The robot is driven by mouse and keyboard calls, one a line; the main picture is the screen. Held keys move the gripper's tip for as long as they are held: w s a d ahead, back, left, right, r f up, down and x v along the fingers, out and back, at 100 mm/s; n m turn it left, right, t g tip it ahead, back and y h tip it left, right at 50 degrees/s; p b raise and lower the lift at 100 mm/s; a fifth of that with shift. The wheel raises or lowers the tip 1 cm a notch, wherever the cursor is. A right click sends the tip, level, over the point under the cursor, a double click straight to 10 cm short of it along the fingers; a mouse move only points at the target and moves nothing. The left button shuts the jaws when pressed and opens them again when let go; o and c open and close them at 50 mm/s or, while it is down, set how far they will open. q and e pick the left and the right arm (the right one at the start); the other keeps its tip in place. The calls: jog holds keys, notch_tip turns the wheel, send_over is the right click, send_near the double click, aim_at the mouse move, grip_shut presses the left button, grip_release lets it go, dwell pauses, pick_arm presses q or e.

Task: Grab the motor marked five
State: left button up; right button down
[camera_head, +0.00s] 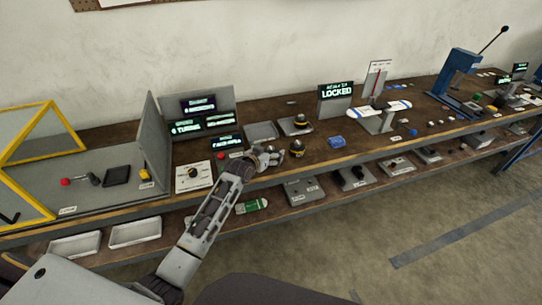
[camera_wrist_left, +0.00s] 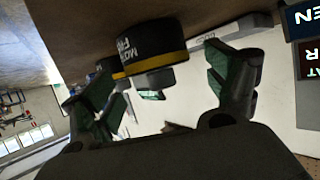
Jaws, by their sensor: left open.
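A black motor with a yellow band (camera_head: 297,148) stands on the bench just right of my left gripper (camera_head: 268,158). In the left wrist view this motor (camera_wrist_left: 150,45) shows white lettering, cut short, that seems to read "MOTOR FIVE". My left gripper is open, with its green-padded fingers apart (camera_wrist_left: 158,92). The motor's narrow end (camera_wrist_left: 155,80) shows between the fingers in that picture; I cannot tell whether they touch it. A second dark motor (camera_wrist_left: 107,68) is partly hidden behind the first. My right gripper is not in view.
Another dark motor (camera_head: 300,119) sits on a grey tray (camera_head: 285,130) behind. An empty tray (camera_head: 262,132) is beside it. Lit signs (camera_head: 197,104) stand at left. A blue object (camera_head: 337,142) and a white drone-like body (camera_head: 383,108) lie to the right. A lower shelf holds several boxes.

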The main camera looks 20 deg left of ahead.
pick_arm(q)
jog(key=shift+x, duration=1.1)
jog(key=c, duration=1.5)
jog(key=shift+r, duration=0.1)
jog(key=shift+c, duration=0.2)
jog(key=shift+r, duration=5)
